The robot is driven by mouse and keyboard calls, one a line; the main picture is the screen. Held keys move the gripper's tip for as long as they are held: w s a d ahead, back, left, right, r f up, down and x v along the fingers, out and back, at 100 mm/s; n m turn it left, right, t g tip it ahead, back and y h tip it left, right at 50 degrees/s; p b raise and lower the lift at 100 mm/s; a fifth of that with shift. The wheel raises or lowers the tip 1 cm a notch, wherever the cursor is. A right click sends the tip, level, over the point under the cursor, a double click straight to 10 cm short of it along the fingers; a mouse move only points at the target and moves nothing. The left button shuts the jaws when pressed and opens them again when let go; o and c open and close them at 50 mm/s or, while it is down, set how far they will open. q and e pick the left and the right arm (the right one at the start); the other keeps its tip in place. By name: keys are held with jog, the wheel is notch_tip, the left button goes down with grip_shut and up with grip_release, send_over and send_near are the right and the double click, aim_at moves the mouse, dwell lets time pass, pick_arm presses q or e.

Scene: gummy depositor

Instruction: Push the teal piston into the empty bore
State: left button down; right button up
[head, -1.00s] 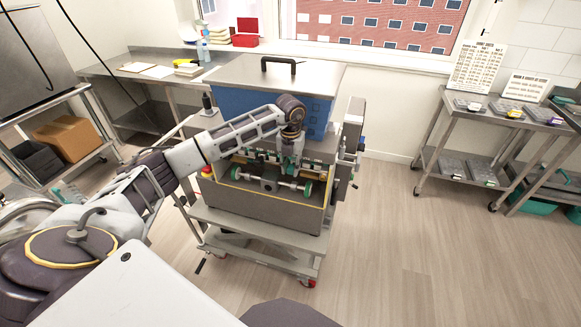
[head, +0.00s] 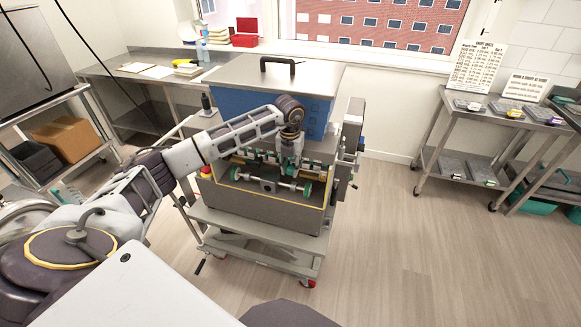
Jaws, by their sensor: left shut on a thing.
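The gummy depositor (head: 262,208) stands on a wheeled cart in the middle of the head view, its front bay open. Inside the bay a horizontal silver shaft with green ends (head: 271,185) runs across, below a row of small parts. My left arm reaches in from the left, and my left gripper (head: 288,165) points down into the bay. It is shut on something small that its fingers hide. I cannot make out the teal piston or the empty bore at this size. My right gripper is out of view.
A blue hopper with a grey lid (head: 275,75) and black handle rises behind the bay. The cart (head: 262,249) has a lower shelf. A side table (head: 497,110) with trays stands at the right. The floor (head: 420,250) between is clear.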

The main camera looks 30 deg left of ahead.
pick_arm(q)
jog(key=c, duration=1.1)
grip_release()
